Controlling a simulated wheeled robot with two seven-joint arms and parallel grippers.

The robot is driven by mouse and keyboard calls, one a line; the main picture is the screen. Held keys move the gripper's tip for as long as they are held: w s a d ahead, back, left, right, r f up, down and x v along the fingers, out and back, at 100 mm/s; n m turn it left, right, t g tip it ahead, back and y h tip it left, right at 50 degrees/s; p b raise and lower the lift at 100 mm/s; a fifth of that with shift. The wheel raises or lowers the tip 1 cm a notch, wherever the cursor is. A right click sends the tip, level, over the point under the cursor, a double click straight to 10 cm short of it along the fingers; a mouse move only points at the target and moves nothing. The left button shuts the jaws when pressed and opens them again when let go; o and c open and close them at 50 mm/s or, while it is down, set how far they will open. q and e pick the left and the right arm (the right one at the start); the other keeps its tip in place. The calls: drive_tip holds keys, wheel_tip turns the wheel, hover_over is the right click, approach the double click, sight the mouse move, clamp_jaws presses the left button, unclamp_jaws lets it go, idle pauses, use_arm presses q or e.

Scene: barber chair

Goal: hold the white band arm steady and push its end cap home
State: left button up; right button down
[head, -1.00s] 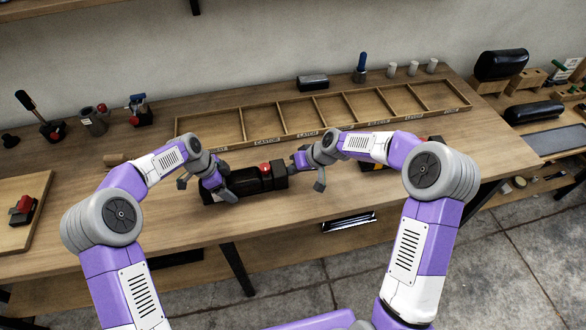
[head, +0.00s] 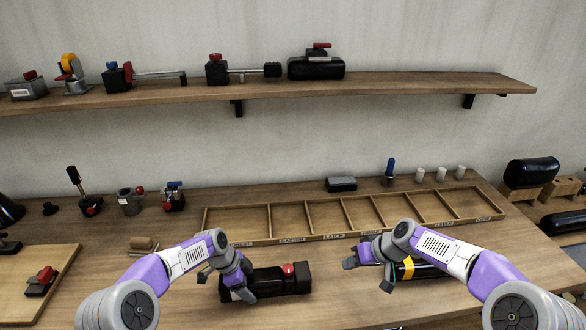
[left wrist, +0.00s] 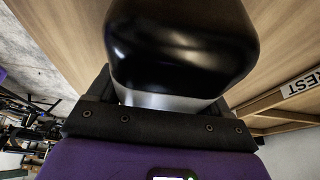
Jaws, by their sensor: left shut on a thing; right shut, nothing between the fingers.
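A black piece with a red knob (head: 275,281) lies on the bench front. My left gripper (head: 224,287) is shut on its left end. In the left wrist view, a glossy black rounded pad with a pale silver-white band (left wrist: 172,50) sits right at the gripper. My right gripper (head: 368,274) is shut and empty, to the right of the piece and apart from it. A yellow-banded black piece (head: 431,271) lies behind the right gripper, partly hidden. I cannot make out the end cap.
A divided wooden tray (head: 238,220) with labels runs behind both grippers. Several tools and white cylinders stand at the bench back. A wooden board with a red-topped clamp (head: 40,281) lies left. A shelf (head: 400,84) with clamped pieces hangs above.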

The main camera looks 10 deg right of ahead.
use_arm(q)
drive_tip(key=o, duration=1.5)
drive_tip(key=shift+r, duration=0.1)
